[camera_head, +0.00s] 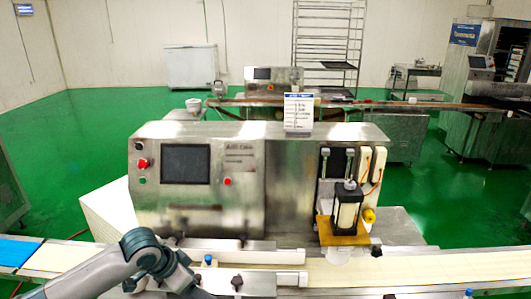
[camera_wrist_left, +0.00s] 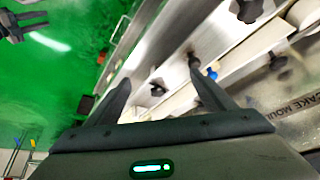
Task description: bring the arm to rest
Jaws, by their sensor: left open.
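My left arm (camera_head: 130,262) comes in from the lower left in the head view and reaches the conveyor's front edge before the encrusting machine. Its gripper is not clearly visible there. In the left wrist view the left gripper (camera_wrist_left: 158,82) has its two dark fingers spread apart, with nothing between them. Beyond the fingers are the machine's metal rails and black knobs, and green floor to the left. I cannot tell whether the fingers touch the rail. My right gripper is not in the head view.
The encrusting machine (camera_head: 200,185), with screen and buttons, stands ahead. A cream conveyor belt (camera_head: 430,268) runs along its front, with knobs and a small blue-capped part (camera_head: 208,260) near my arm. Green floor (camera_head: 75,125) lies open behind at the left.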

